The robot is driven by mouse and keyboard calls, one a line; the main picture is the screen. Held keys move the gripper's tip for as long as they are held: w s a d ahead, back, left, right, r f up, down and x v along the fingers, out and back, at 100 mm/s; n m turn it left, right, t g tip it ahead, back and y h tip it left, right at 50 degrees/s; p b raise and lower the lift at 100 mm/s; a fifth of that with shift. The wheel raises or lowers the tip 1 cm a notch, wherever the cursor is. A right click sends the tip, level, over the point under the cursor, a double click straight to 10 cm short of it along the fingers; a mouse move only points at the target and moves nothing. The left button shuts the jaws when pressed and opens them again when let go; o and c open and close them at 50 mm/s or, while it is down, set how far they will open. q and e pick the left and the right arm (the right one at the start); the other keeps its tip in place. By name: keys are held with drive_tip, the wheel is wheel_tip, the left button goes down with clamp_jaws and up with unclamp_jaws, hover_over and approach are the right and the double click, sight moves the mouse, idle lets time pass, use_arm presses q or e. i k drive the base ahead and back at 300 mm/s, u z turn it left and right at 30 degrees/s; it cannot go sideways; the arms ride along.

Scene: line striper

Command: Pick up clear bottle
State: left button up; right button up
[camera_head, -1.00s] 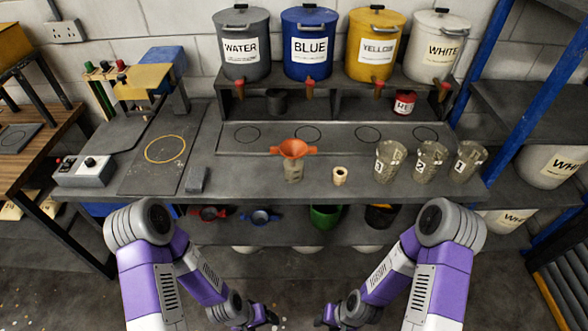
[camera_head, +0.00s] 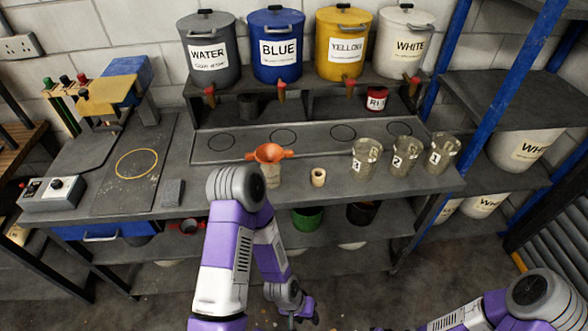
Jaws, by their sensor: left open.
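A clear bottle (camera_head: 271,176) stands upright on the grey workbench (camera_head: 330,190), near its front edge. An orange funnel (camera_head: 268,153) sits in its top, covering the neck. My left gripper (camera_head: 304,318) is at the bottom of the view, in front of the bench and well below the bottle. It is open and apart from the bottle, with nothing visible in it. My right arm shows at the lower right corner, but its gripper is outside the view.
A beige ring-shaped piece (camera_head: 318,177) stands right of the bottle, then three numbered clear cups (camera_head: 366,158). Labelled paint tanks (camera_head: 277,50) with taps stand on the rear shelf. Green (camera_head: 308,218) and black containers are on the lower shelf. A blue rack post (camera_head: 480,95) rises at the right.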

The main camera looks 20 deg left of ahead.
sight(273, 173)
drive_tip(key=i, duration=0.2)
drive_tip(key=u, duration=1.05)
